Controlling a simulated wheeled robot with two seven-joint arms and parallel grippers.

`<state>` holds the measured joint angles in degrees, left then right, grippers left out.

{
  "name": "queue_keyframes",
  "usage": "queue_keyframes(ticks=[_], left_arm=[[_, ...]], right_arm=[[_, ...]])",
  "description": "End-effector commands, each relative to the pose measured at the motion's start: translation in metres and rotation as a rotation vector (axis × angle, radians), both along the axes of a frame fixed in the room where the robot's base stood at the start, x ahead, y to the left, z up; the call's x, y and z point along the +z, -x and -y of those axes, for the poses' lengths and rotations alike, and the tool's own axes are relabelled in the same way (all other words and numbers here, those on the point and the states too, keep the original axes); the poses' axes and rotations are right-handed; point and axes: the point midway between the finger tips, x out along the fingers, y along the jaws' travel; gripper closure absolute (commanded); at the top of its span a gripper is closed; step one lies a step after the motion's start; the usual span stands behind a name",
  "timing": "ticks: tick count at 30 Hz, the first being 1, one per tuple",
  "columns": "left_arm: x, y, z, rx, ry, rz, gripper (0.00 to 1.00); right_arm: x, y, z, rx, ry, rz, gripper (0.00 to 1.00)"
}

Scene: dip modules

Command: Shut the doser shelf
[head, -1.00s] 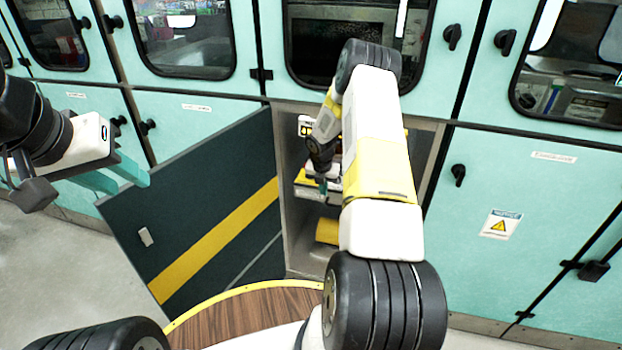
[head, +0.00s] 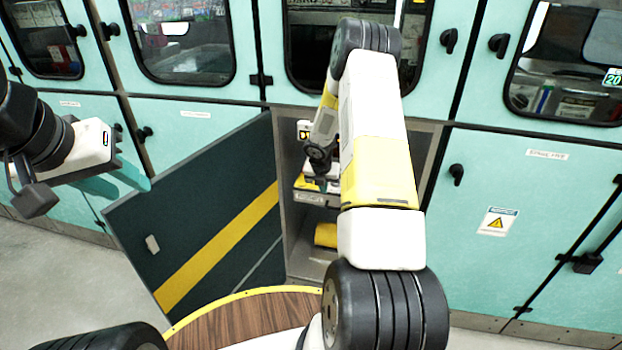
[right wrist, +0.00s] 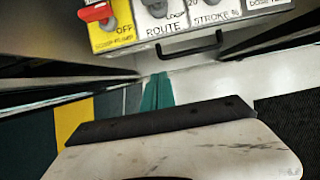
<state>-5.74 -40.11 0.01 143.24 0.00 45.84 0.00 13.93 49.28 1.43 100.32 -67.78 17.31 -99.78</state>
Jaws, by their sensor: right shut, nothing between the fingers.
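The doser shelf (head: 309,198) shows inside the open lower cabinet, partly hidden behind my right arm. In the right wrist view its front panel (right wrist: 190,35) is at the top, with a red knob, grey knobs and labels OFF, ROUTE and STROKE. A dark bar handle (right wrist: 193,46) runs along its lower front. My right gripper (right wrist: 158,92) is shut and empty, its teal fingers below the handle in that view; I cannot tell whether they touch the shelf. In the head view they are mostly hidden. My left gripper (head: 115,181) is open and empty at the left, away from the shelf.
The dark cabinet door (head: 205,215) with a yellow stripe stands swung open left of the opening. A yellow object (head: 325,235) lies lower inside. A round wooden top (head: 240,318) is in front. Teal cabinets with black knobs surround the opening.

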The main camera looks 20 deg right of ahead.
Motion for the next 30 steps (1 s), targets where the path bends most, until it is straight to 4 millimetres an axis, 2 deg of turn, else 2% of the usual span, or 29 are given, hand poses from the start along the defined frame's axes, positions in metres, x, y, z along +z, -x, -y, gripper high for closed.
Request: queue_keyframes(ticks=[11,15,19,30], left_arm=[[0.000,0.000,0.000,0.000,0.000,0.000,0.64],[0.000,0.000,0.000,0.000,0.000,0.000,0.64],[0.000,0.000,0.000,0.000,0.000,0.000,0.64],[0.000,0.000,0.000,0.000,0.000,0.000,0.64]], right_arm=[[-0.077,-0.024,0.016,-0.001,0.000,-0.004,1.00],[-0.075,-0.044,0.029,-0.007,-0.002,0.002,1.00],[-0.075,-0.054,0.034,-0.003,0.000,0.000,1.00],[-0.074,-0.059,0.037,0.001,0.001,-0.002,1.00]])
